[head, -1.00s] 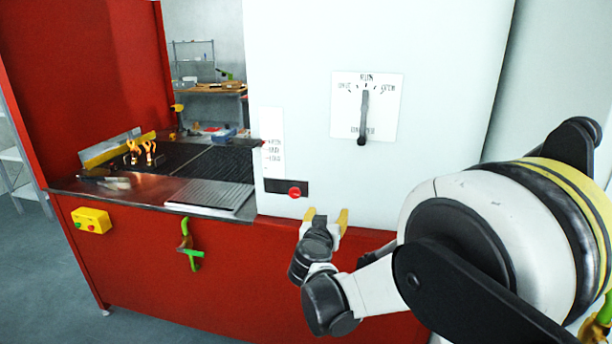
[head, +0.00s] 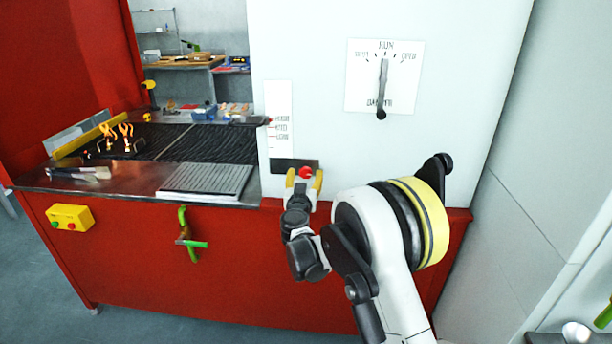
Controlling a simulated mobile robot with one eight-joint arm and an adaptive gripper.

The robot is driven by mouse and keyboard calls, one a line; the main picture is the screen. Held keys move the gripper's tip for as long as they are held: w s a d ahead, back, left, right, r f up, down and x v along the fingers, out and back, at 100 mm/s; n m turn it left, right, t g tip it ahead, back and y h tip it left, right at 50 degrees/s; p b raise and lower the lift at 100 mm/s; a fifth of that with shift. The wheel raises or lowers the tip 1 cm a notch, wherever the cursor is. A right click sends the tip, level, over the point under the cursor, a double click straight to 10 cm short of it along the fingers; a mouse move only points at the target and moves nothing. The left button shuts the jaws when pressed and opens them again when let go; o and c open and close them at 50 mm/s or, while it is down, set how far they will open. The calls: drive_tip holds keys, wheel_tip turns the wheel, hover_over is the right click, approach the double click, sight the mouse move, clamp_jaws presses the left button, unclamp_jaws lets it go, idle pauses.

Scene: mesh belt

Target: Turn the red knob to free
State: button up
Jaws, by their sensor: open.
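The red knob (head: 306,172) sits on a black plate (head: 283,165) low on the white panel, near the panel's left edge. My gripper (head: 304,179) is open, with its yellow-tipped fingers on the two sides of the knob in this view. I cannot tell whether the fingers touch it. The knob's lower part is hidden behind the gripper, and I cannot read any marking for free on the plate.
A dial with a dark lever (head: 382,88) is higher on the panel. A slide scale (head: 279,115) is above the knob. At left are the dark mesh belt (head: 220,143), a ribbed metal plate (head: 207,180), a green-handled valve (head: 190,238) and a yellow button box (head: 70,217).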

drive_tip(key=shift+w, duration=0.9)
drive_tip(key=c, duration=1.2)
drive_tip(key=shift+n, duration=0.4)
drive_tip(key=n+b, duration=0.1)
drive_tip(key=n, duration=0.3)
drive_tip(key=n+b, duration=0.1)
drive_tip(key=n, duration=0.3)
drive_tip(key=shift+a+n, duration=0.1)
drive_tip(key=shift+n, duration=0.2)
drive_tip(key=n, duration=0.4)
drive_tip(key=shift+b, duration=0.4)
drive_tip(key=n, duration=0.4)
drive_tip(key=shift+n, duration=0.4)
